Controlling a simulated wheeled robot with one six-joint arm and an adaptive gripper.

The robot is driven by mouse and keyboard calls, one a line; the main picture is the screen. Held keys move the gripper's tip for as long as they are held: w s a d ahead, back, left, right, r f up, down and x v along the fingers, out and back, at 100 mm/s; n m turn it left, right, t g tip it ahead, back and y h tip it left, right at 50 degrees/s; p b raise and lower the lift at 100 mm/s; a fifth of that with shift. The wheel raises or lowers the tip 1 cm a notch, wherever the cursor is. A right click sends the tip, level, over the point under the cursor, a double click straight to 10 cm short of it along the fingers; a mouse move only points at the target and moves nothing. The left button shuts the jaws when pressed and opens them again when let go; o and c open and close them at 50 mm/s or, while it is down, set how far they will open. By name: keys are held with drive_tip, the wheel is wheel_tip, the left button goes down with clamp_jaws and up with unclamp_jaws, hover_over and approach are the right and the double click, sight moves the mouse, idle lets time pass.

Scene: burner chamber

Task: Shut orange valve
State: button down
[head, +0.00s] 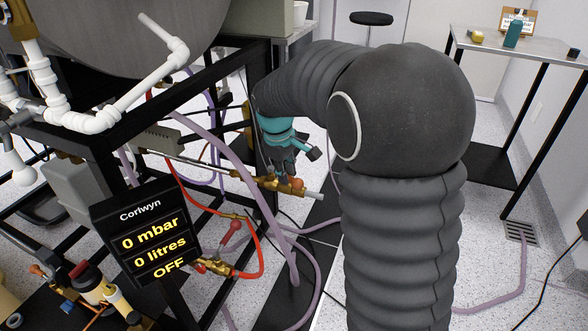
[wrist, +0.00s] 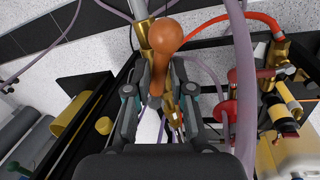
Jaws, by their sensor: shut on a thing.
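The orange valve (wrist: 165,37) has a lever with a round knob, seen large in the wrist view. It sits on a brass fitting (wrist: 171,102) with a pale pipe end beyond. In the head view the orange knob (head: 295,183) shows small, just below my gripper (head: 284,160). In the wrist view my gripper (wrist: 161,78) has one dark finger on each side of the lever and is shut on it. The knob sticks out past the fingertips. The lever looks roughly along the fitting in the wrist view; its exact angle is hard to tell.
A black frame (head: 205,75) with white pipes stands at the left. Purple hoses (head: 225,155) and a red hose (head: 262,250) pass close to the valve. A display (head: 146,235) reads 0 mbar, 0 litres, OFF. A side table (head: 530,42) stands at the right.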

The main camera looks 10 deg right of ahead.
drive_tip(key=shift+a, duration=0.15)
drive_tip(key=c, duration=1.9)
unclamp_jaws()
drive_tip(key=shift+s+a+m, duration=0.15)
drive_tip(key=shift+a+m, duration=0.5)
drive_tip(key=shift+a, duration=0.05)
drive_tip(key=shift+s+a+m, duration=0.15)
drive_tip(key=shift+a+m, duration=0.5)
drive_tip(key=shift+o, duration=0.2)
drive_tip(key=shift+o, duration=0.8)
drive_tip(key=shift+w+a+r+m+g+p, duration=0.1)
drive_tip(key=shift+w+a+m+g+p, duration=0.1)
drive_tip(key=shift+a+m+p, duration=0.35)
drive_tip(key=shift+w+a+m+g+p, duration=0.1)
drive_tip(key=shift+a+m+g+p, duration=0.1)
drive_tip(key=shift+a+m, duration=0.6)
drive_tip(key=shift+h, duration=0.3)
